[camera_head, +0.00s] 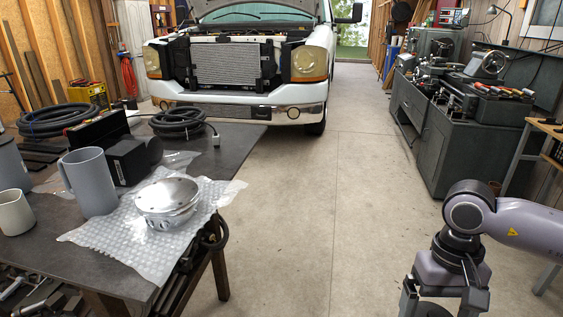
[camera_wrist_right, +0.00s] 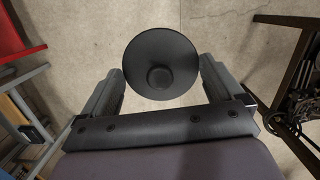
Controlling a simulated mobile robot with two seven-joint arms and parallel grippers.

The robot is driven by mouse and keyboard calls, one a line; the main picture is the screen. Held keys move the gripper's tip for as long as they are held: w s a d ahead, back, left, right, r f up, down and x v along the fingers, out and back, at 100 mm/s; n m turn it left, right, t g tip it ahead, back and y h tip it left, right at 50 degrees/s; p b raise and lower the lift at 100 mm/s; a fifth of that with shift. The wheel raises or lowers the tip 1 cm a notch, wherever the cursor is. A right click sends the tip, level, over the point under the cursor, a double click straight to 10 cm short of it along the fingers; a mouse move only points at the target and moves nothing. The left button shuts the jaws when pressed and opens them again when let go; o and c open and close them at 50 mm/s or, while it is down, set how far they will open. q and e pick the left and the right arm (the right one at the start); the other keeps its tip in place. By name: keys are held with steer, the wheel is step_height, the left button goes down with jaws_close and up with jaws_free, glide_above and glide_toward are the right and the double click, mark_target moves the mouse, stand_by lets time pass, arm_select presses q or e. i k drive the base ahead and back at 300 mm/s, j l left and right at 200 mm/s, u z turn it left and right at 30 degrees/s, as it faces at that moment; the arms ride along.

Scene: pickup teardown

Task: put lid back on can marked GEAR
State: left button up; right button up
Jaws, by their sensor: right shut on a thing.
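My right gripper (camera_wrist_right: 163,85) is shut on a dark round lid (camera_wrist_right: 160,50) with a small round knob in its middle. In the right wrist view the lid sits between the two fingers, above the concrete floor. In the head view my right gripper (camera_head: 440,300) is at the bottom right, over open floor and away from the table, cut off by the picture's edge. I see no can with a readable GEAR mark in either view. My left gripper is not in view.
On the dark table (camera_head: 228,142) at left stand a grey pitcher (camera_head: 90,183), a pale mug (camera_head: 15,212), a silver round part (camera_head: 167,202) on bubble wrap (camera_head: 110,235), and hose coils (camera_head: 178,121). A white truck (camera_head: 245,98) stands behind. Grey workbenches (camera_head: 455,140) line the right. The middle floor is clear.

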mark_target(86, 172)
steer(key=u, duration=1.1)
